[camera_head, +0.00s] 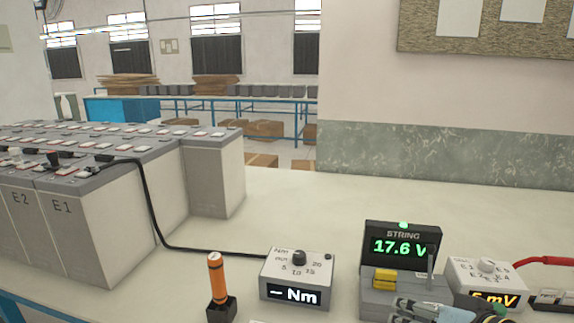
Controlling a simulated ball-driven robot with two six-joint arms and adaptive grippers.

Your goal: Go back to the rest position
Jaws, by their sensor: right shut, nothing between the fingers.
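My right gripper (418,308) shows at the bottom edge, right of centre, partly cut off by the frame. Its fingers are shut and empty. It is in front of the string meter (402,245), which reads 17.6 V in green, and its grey base with a yellow block (384,279). I cannot tell whether it touches the base. My left gripper is not in view.
Rows of grey batteries (92,222), two marked E1 and E2, stand at left. A black cable runs from them to the Nm box (297,279). An orange-handled tool (217,278) stands left of that box. The mV box (488,282) is at right. The middle tabletop is clear.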

